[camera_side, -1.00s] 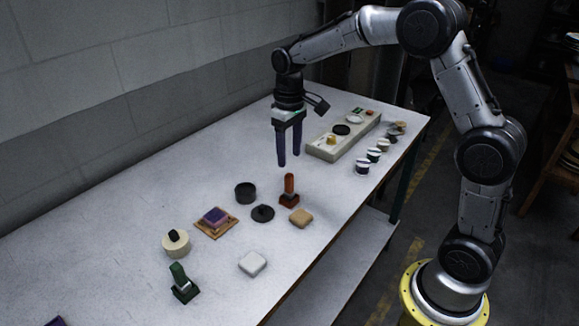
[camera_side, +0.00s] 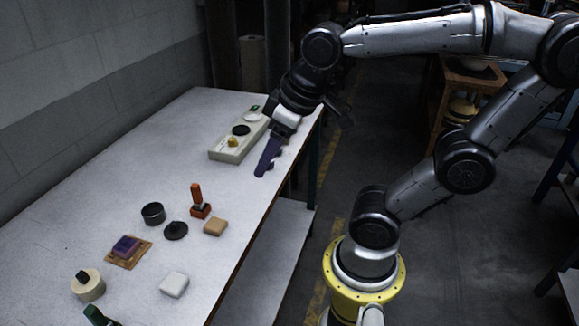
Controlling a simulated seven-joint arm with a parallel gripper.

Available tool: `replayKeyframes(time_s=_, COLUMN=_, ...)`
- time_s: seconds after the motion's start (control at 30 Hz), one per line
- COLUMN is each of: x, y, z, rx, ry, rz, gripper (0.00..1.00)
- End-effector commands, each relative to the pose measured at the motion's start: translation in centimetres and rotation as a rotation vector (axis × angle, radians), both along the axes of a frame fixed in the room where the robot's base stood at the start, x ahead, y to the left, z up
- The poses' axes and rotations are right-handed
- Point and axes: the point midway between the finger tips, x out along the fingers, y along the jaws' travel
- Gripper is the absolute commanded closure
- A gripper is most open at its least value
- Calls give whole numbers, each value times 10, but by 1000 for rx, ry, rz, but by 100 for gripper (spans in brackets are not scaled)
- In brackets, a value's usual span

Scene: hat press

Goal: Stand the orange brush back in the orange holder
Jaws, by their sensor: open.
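The orange brush (camera_side: 197,193) is upright, its handle pointing up, in the orange holder (camera_side: 201,211) on the white table. A dark band shows between handle and holder; how deep the brush sits cannot be told. My gripper (camera_side: 264,170) is up and to the right of them, clear of both, pointing down at a tilt beside the long pale box. Its purple fingers overlap in this view. It is open, and nothing shows between the fingers.
A tan block (camera_side: 215,227), a dark knobbed disc (camera_side: 175,231) and a dark round tin (camera_side: 153,213) stand close around the holder. A white block (camera_side: 174,284) lies nearer. The long pale box (camera_side: 238,142) is at the back. The table's right edge is near my gripper.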

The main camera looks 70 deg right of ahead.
Motion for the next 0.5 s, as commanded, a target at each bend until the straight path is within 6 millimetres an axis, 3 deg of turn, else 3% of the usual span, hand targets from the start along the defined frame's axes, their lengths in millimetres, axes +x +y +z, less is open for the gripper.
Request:
replayKeyframes(time_s=0.1, x=-27, y=3, z=-9, rx=4, ry=-52, rz=2, gripper=40)
replayKeyframes(time_s=0.2, x=-37, y=4, z=-15, rx=8, ry=-73, rz=2, gripper=40)
replayKeyframes(time_s=0.5, x=-40, y=4, z=-17, rx=8, ry=-77, rz=2, gripper=40)
